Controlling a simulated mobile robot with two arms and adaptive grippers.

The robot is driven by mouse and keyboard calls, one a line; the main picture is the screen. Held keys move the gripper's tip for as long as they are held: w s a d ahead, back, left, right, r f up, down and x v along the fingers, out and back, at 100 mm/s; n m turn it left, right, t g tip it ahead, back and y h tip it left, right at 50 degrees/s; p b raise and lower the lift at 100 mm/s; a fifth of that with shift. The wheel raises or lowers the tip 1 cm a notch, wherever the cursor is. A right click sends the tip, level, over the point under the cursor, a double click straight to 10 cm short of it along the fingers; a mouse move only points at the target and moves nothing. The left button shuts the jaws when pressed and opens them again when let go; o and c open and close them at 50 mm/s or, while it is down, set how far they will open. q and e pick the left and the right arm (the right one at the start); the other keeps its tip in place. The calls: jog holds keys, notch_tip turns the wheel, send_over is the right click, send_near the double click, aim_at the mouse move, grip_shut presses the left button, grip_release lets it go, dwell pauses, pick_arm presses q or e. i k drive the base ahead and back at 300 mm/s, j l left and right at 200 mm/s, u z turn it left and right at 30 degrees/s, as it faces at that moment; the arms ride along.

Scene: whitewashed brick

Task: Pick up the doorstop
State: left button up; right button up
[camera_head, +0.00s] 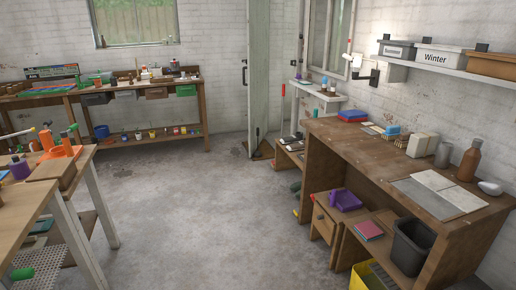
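A small brown, wedge-like piece (264,151) lies on the floor at the foot of the pale green door (257,75). It looks like the doorstop, but it is too small and far off to be sure. I cannot tell whether it touches the door. Neither of my grippers is in view.
Bare concrete floor (190,210) lies open across the middle. A wooden desk (350,143) stands at the right, with a dark bin (410,247) and a yellow crate (372,277) low beside it. A workbench (85,172) stands at the left, another bench (205,118) at the back.

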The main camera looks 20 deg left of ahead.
aim_at(257, 154)
jog(key=i+j+u, duration=0.65)
jog(key=i, duration=0.3)
jog(key=i+j+u, duration=0.35)
jog(key=i, duration=0.2)
jog(key=i+u, duration=0.35)
jog(key=i, duration=0.15)
jog(key=i+z, duration=0.2)
jog(key=i, duration=1.5)
jog(key=j, duration=0.1)
